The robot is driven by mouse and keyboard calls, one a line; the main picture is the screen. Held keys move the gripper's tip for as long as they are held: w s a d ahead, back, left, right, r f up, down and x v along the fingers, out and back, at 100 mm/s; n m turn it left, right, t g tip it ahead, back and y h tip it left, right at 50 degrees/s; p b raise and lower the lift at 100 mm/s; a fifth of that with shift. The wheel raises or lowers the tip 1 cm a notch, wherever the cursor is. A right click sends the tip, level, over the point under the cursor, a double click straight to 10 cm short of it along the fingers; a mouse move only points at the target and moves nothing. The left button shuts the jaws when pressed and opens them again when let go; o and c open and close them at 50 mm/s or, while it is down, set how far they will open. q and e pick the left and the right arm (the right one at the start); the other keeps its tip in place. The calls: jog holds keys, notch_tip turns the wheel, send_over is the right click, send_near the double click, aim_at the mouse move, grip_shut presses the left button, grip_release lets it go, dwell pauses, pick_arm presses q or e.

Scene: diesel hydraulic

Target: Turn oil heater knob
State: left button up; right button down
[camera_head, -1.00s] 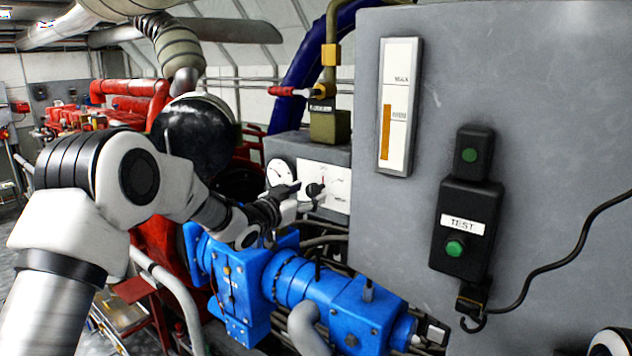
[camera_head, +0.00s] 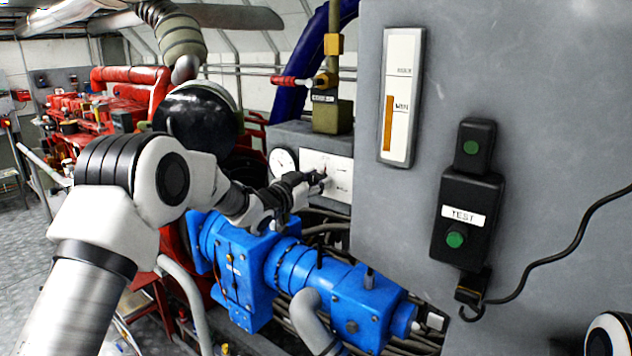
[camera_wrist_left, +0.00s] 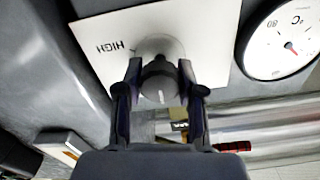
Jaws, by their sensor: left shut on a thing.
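The oil heater knob (camera_wrist_left: 160,84) is a dark round knob with a pale pointer line, on a white plate (camera_wrist_left: 90,38) marked HIGH in the left wrist view. The plate also shows in the head view (camera_head: 341,168), on the front of a grey box. My left gripper (camera_wrist_left: 160,70) is shut on the knob, one finger on each side. In the head view the left gripper (camera_head: 313,182) reaches the plate from the left and mostly hides the knob. My right gripper is out of view.
A round temperature gauge (camera_head: 283,162) sits left of the plate. Blue pump housings (camera_head: 300,275) lie below the arm. A large grey cabinet (camera_head: 560,130) stands right, with a level gauge (camera_head: 402,95) and a TEST button box (camera_head: 466,218). A yellow-brown valve (camera_head: 332,115) rises above.

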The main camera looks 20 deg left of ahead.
pick_arm(q)
jog(key=shift+f+m+b, duration=0.15)
jog(key=shift+m+b, duration=0.15)
jog(key=shift+b, duration=0.25)
jog(key=m+b, duration=0.6)
jog(key=b, duration=0.1)
jog(key=shift+f+m, duration=0.15)
jog(key=shift+m, duration=0.15)
jog(key=m+b, duration=0.3)
jog(key=shift+d, duration=0.1)
jog(key=shift+r+m+b, duration=0.2)
jog(key=shift+m+b, duration=0.25)
jog(key=shift+m, duration=0.15)
jog(key=o, duration=1.2)
jog(key=shift+c, duration=0.2)
